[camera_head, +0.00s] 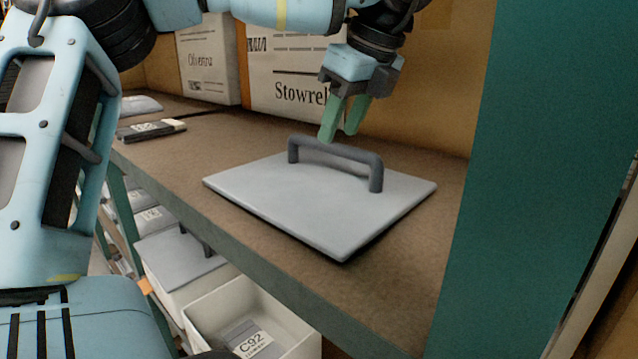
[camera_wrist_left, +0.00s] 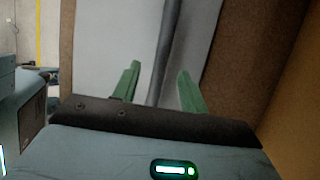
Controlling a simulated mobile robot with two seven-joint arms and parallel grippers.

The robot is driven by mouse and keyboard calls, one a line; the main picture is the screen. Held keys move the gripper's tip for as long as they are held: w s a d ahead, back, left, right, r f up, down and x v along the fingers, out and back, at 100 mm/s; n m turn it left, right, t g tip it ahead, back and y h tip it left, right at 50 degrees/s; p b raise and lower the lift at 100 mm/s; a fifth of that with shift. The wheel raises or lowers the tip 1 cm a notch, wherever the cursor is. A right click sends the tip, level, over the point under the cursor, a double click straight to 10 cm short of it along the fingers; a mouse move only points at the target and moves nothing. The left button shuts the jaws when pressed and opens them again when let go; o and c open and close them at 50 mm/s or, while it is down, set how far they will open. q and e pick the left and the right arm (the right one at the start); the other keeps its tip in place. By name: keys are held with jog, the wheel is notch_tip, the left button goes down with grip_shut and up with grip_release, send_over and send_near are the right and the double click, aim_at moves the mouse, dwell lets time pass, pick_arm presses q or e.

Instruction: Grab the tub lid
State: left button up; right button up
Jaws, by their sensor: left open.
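The tub lid (camera_head: 300,200) is a flat grey square plate with a dark arched bar handle (camera_head: 335,152). It lies flat on the brown shelf. My left gripper (camera_head: 338,138) is open, with green fingers pointing down just above and behind the handle in the head view. In the left wrist view the lid (camera_wrist_left: 112,45) fills the middle, and its handle (camera_wrist_left: 164,55) runs between the open fingers (camera_wrist_left: 160,80). I cannot tell whether the fingers touch the handle. My right gripper is not in view.
White boxes (camera_head: 290,75) stand behind the lid. A teal upright (camera_head: 545,150) closes the right side. A small dark labelled item (camera_head: 150,130) lies at left. Below are an open white tub (camera_head: 205,310) and a lidded one (camera_head: 175,260).

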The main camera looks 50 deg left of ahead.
aim_at(330, 147)
pick_arm(q)
jog(key=shift+a+p+x, duration=0.15)
jog(key=shift+p+x, duration=0.2)
jog(key=shift+x, duration=0.7)
jog(key=shift+a+p+x, duration=0.15)
jog(key=shift+p+x, duration=0.15)
jog(key=shift+x, duration=0.8)
jog(key=shift+a+f, duration=0.1)
jog(key=shift+f, duration=0.15)
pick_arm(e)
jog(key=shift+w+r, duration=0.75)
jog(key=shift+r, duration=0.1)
pick_arm(q)
jog(key=c, duration=0.9)
grip_shut()
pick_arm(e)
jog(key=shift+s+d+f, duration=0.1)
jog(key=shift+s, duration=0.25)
